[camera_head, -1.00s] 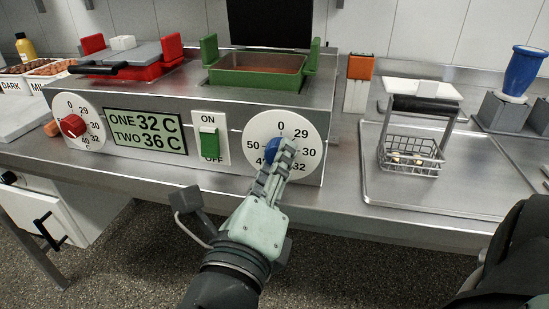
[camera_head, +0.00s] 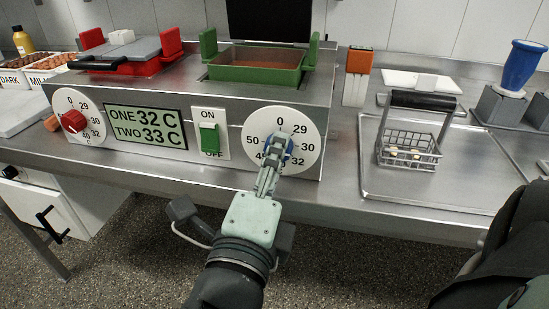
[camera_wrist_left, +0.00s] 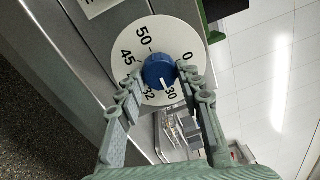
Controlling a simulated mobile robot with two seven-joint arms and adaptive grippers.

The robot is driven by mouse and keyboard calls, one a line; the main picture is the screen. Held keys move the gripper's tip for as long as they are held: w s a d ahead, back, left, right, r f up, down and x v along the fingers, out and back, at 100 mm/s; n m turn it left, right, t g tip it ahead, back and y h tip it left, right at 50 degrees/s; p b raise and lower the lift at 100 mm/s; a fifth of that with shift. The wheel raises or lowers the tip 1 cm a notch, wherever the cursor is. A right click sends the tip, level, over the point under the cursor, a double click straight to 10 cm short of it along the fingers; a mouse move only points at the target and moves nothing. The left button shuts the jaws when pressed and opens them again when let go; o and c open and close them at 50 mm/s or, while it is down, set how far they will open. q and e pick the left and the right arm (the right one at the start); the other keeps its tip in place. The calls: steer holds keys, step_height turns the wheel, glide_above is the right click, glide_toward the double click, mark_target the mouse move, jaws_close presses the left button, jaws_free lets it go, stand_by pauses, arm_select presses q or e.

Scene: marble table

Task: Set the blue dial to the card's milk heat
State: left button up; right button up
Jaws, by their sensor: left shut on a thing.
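The blue dial (camera_head: 289,149) sits on a round white scale plate (camera_head: 256,122) at the right of the steel unit's front. My left gripper (camera_head: 276,150) is shut on the dial, a finger on either side. In the left wrist view the blue knob (camera_wrist_left: 158,72) shows between the fingertips (camera_wrist_left: 160,76). Its white mark points between 30 and 32, closer to 30. The green display (camera_head: 146,128) reads ONE 32 C and TWO 33 C. No readable milk heat card shows. My right arm is at the right edge; its gripper is out of view.
A red dial (camera_head: 73,121) is at the unit's left. A green ON/OFF switch (camera_head: 209,138) stands left of the blue dial. A green-rimmed pan (camera_head: 258,65) is on top. A wire basket (camera_head: 408,150) stands on a tray to the right.

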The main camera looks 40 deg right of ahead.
arm_select(q)
steer(key=o, duration=1.2)
steer(key=shift+c, duration=0.2)
steer(key=v, duration=0.7)
steer(key=shift+s+a, duration=0.15)
steer(key=shift+a, duration=0.1)
steer(key=shift+f, duration=0.1)
